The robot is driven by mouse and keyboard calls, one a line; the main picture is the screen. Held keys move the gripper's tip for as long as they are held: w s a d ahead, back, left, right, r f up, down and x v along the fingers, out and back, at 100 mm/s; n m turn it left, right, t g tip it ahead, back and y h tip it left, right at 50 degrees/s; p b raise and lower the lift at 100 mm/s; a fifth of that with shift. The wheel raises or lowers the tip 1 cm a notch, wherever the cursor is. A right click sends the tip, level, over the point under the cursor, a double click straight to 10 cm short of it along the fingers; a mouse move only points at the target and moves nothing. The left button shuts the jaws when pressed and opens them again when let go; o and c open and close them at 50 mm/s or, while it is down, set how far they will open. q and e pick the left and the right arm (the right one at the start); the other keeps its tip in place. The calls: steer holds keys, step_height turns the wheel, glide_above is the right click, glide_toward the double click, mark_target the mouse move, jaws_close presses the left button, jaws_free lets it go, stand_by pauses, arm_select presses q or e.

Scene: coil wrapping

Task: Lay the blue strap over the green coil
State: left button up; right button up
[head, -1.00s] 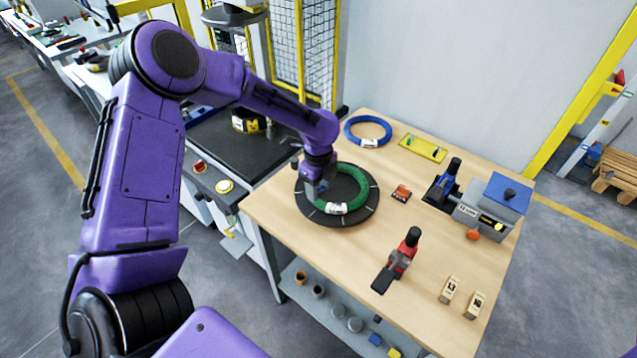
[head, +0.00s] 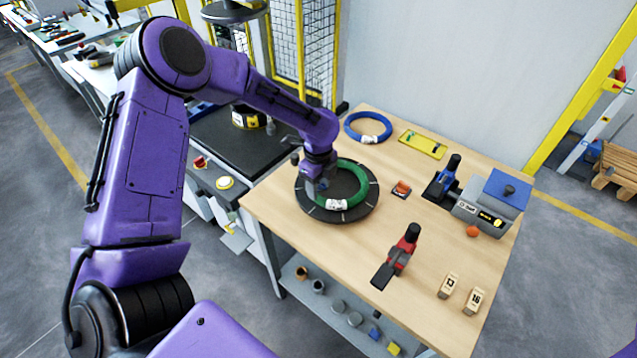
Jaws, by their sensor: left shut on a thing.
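The green coil (head: 365,183) lies flat on the round dark turntable (head: 366,212) on the wooden table. It has a white label at its front. My left gripper (head: 321,187) points down at the coil's left side and hides part of it. The gripper is shut on a small blue piece, which looks like the blue strap (head: 323,184). The strap is mostly hidden by the fingers, and I cannot tell whether it touches the coil. My right gripper is out of view.
A blue ring (head: 353,125) and a yellow plate (head: 423,144) lie behind the turntable. The front middle tabletop is clear.

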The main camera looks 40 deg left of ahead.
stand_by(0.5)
arm_select(q)
steer(key=shift+p, duration=0.3)
stand_by(0.4)
steer(key=shift+p, duration=0.35)
steer(key=shift+f+b, duration=0.95)
steer(key=shift+f, duration=0.95)
steer(key=o, duration=1.1)
